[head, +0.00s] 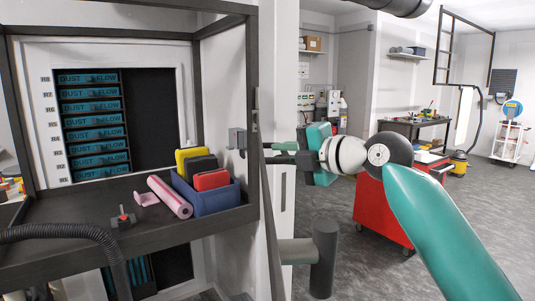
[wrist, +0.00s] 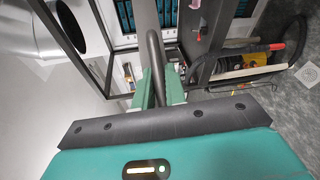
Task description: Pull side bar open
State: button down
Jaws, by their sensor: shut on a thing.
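The side bar (head: 267,205) is a long dark grey bar running upright along the right edge of the bench frame in the head view. My gripper (head: 277,153) reaches it from the right, with its teal body right of the bar. In the wrist view the bar (wrist: 155,58) shows as a grey rod rising between the two green fingers of my gripper (wrist: 159,88). The fingers are shut on the bar.
The bench shelf (head: 60,235) holds a blue bin (head: 218,212) with coloured packs, a pink roll (head: 170,197) and a black hose (head: 75,233). A grey post (head: 325,260) stands right of the bar. A red cabinet (head: 375,210) stands behind my arm.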

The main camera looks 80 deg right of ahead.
jog(key=s+d+n+t+y, duration=0.1)
jog(key=s+d+y, duration=0.1)
jog(key=s, duration=0.5)
jog(key=shift+d+r+n, duration=0.25)
jog(key=shift+d+n, duration=0.15)
jog(key=shift+d, duration=0.15)
jog(key=c, duration=1.5)
grip_release()
jog(key=shift+s+f, duration=0.1)
jog(key=shift+f, duration=0.1)
jog(key=shift+o, duration=0.2)
jog(key=v, duration=1.3)
jog(key=shift+s, duration=0.4)
jog(key=shift+a+f, duration=0.1)
